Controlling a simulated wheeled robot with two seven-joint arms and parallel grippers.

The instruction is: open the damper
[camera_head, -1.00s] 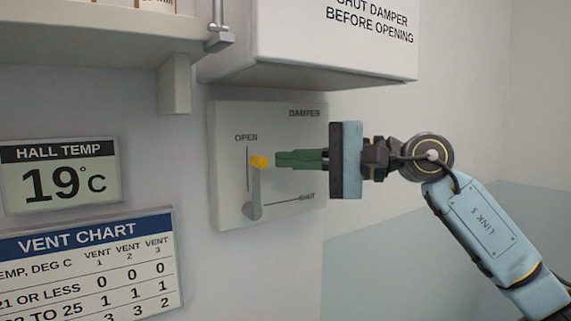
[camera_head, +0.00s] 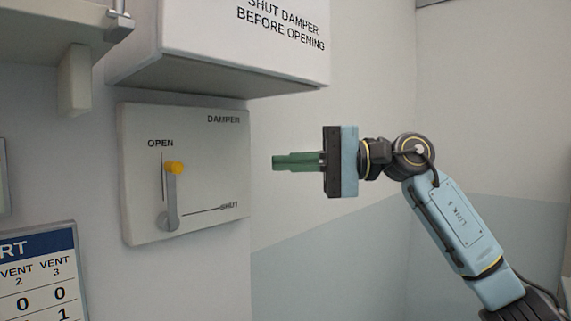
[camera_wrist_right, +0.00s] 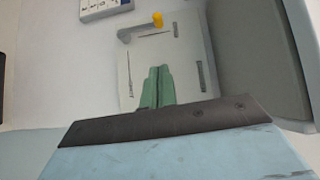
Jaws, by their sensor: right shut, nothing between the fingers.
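The damper panel (camera_head: 205,125) is a pale plate on the wall, marked OPEN at the upper left and SHUT at the lower right. Its grey lever (camera_head: 171,205) stands nearly upright, with the yellow knob (camera_head: 174,167) beside the OPEN line. My right gripper (camera_head: 274,162) has green fingers, shut and empty, to the right of the panel and apart from the knob. In the right wrist view the shut fingers (camera_wrist_right: 157,72) show in front of the panel (camera_wrist_right: 185,75), with the yellow knob (camera_wrist_right: 157,19) beyond their tips. My left gripper is not in view.
A white box (camera_head: 240,50) lettered "SHUT DAMPER BEFORE OPENING" juts out above the panel. A shelf (camera_head: 50,35) with a bracket is at the upper left. A vent chart (camera_head: 38,270) hangs at the lower left.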

